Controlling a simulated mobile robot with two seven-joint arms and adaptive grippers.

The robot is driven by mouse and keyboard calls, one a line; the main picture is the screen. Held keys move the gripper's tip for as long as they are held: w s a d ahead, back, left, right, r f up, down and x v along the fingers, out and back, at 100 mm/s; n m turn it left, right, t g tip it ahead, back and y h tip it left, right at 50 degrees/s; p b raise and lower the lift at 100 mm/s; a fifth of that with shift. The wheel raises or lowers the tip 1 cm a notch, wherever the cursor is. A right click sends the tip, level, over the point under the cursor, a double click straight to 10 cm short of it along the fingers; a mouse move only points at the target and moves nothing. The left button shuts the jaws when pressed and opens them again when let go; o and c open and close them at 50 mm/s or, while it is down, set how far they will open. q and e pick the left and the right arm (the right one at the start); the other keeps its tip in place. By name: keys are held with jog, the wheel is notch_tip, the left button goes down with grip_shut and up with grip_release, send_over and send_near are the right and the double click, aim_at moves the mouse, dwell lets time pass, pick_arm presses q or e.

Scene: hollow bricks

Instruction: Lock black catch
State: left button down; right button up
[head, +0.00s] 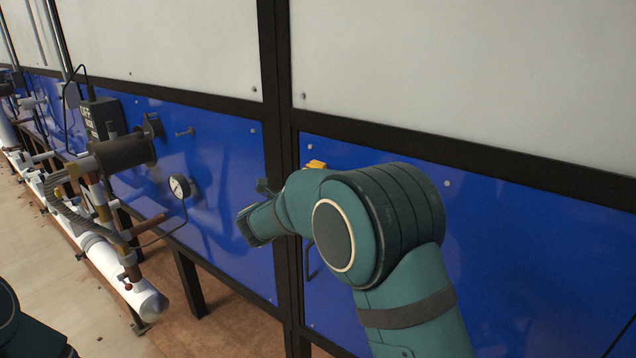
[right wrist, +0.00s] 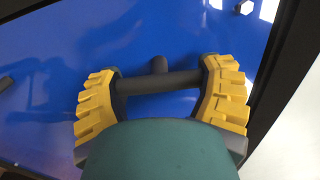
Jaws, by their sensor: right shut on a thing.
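The black catch (right wrist: 158,82) is a dark bar with a short stub behind it, in front of the blue panel in the right wrist view. My right gripper (right wrist: 161,86) is shut on it, with one yellow ridged finger pad at each end of the bar. In the head view my right wrist hides the catch and most of the gripper. One yellow finger pad (head: 316,165) shows above the wrist, close to the blue panel. I cannot tell whether the catch is locked. A teal piece of my left arm shows at the lower left, but its gripper is out of frame.
A blue panel (head: 520,260) in a black frame (head: 281,130) stands before me. A dark handle (head: 308,265) is below my right wrist. At left are a pressure gauge (head: 179,187), a white pipe (head: 148,302) and a dark cylinder (head: 125,152).

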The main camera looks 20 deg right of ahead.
dwell(0.4)
jog(key=o, duration=1.2)
jog(key=shift+d, duration=0.1)
jog(key=shift+o, duration=0.2)
jog(key=v, duration=1.2)
